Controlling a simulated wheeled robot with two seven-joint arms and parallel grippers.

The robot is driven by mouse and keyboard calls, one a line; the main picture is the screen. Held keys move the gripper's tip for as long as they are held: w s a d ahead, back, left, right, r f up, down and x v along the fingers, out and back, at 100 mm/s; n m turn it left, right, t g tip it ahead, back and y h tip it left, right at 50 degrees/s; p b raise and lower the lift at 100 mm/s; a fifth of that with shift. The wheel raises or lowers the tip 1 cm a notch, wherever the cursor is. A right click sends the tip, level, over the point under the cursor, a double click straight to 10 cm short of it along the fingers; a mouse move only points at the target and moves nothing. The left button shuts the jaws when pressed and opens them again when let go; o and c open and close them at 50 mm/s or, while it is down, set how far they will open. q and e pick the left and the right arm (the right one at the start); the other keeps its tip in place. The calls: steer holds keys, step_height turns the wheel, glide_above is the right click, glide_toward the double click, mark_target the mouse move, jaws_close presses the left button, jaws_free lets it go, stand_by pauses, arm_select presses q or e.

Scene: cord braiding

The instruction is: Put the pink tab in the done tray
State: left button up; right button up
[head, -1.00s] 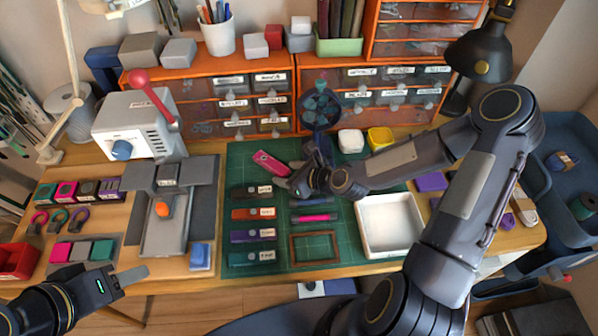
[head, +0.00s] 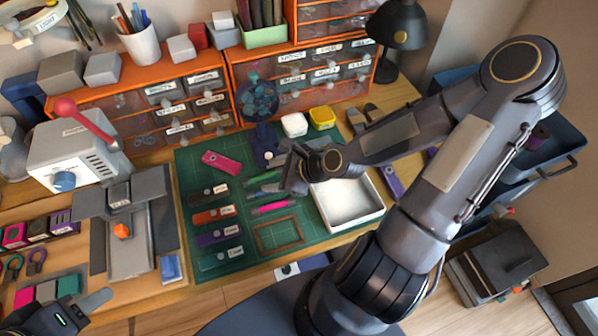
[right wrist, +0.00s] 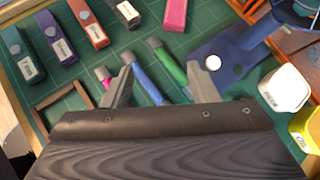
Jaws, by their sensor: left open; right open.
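The pink tab (head: 221,163) lies flat near the back left of the green cutting mat (head: 196,168). Part of it shows at the top of the right wrist view (right wrist: 176,14). My right gripper (head: 288,178) is open and empty over the mat, right of the tab and apart from it. In the right wrist view its two fingers (right wrist: 163,82) are spread above several pens. A white open tray (head: 376,213) stands at the mat's right side, with no readable label; its visible floor is empty. My left gripper (head: 103,298) is open at the lower left, away from the tab.
A dark blue fan-like stand (head: 258,105) rises behind my right gripper. White (head: 294,124) and yellow (head: 322,117) containers stand behind the tray. Several labelled bars, including an orange one (head: 213,216), and a wooden frame (head: 279,236) occupy the mat. Orange drawer units line the back.

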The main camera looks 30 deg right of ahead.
steer(key=s+n, duration=0.1)
steer(key=n, duration=0.1)
steer(key=s+n+g+h, duration=0.1)
steer(key=n, duration=0.1)
steer(key=s+d+r+n+g, duration=0.1)
steer(key=n, duration=0.1)
steer(key=shift+n+h, duration=0.4)
steer(key=s+d+r+n+h, duration=0.2)
steer(key=s+r+n, duration=0.4)
steer(key=r+n, duration=0.3)
steer(key=shift+s+d+n+g, duration=0.15)
steer(key=shift+n+g, duration=0.25)
steer(key=shift+n, duration=0.3)
steer(key=s+r+n, duration=0.1)
steer(key=s+n, duration=0.1)
steer(key=s+a+r+n+y, duration=0.1)
steer(key=s+r+n, duration=0.2)
steer(key=r+n, duration=0.1)
steer(key=shift+s+a+t, duration=0.3)
steer(key=shift+s, duration=0.1)
steer(key=shift+o, duration=0.5)
steer(key=shift+s+a+r+n+y, duration=0.1)
steer(key=shift+s+r+n+y, duration=0.15)
steer(key=shift+n, duration=0.35)
steer(key=shift+f, duration=0.1)
